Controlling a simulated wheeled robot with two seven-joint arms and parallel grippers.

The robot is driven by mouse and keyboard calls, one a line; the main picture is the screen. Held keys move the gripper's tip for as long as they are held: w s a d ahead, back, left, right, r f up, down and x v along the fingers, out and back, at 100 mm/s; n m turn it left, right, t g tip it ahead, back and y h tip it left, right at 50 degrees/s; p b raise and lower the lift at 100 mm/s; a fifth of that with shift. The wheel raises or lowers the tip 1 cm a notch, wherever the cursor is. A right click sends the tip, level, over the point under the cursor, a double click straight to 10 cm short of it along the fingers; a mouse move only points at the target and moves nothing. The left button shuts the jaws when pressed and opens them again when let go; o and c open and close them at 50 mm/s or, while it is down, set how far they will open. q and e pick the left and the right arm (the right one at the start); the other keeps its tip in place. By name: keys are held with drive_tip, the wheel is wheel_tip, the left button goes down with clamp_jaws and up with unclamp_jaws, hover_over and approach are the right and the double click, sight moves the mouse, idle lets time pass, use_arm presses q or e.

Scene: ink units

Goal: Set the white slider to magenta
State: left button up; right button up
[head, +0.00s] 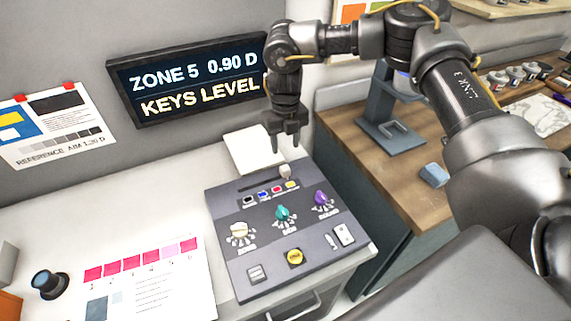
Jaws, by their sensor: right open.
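The white slider (285,172) stands at the right end of a dark slot (258,182) on the grey control panel (228,260). Below the slot is a row of colour marks: black (248,199), blue (263,194), magenta-red (277,189) and yellow (291,184). The slider stands by the yellow mark, right of the magenta-red one. My right gripper (286,149) points down with its fingers apart, just above the slider in the picture. It looks empty; whether it touches the slider I cannot tell. My left gripper is not in view.
The panel also carries a cream knob (239,232), a teal knob (283,214), a purple knob (321,199) and a yellow button (295,257). A white pad (250,148) lies behind it. A wall display (190,85) reads "ZONE 5 0.90 D, KEYS LEVEL".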

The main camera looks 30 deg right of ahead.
sight(284, 168)
wheel_tip(284, 168, down, 8)
drive_tip(key=p, duration=0.2)
drive_tip(key=shift+f+p, duration=0.2)
drive_tip(key=shift+p, duration=0.2)
drive_tip(key=shift+f, duration=0.45)
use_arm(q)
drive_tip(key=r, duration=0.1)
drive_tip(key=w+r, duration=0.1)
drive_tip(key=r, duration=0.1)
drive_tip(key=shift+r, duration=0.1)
use_arm(e)
drive_tip(key=shift+w, duration=0.1)
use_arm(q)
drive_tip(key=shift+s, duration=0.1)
use_arm(e)
clamp_jaws()
drive_tip(key=shift+a, duration=0.1)
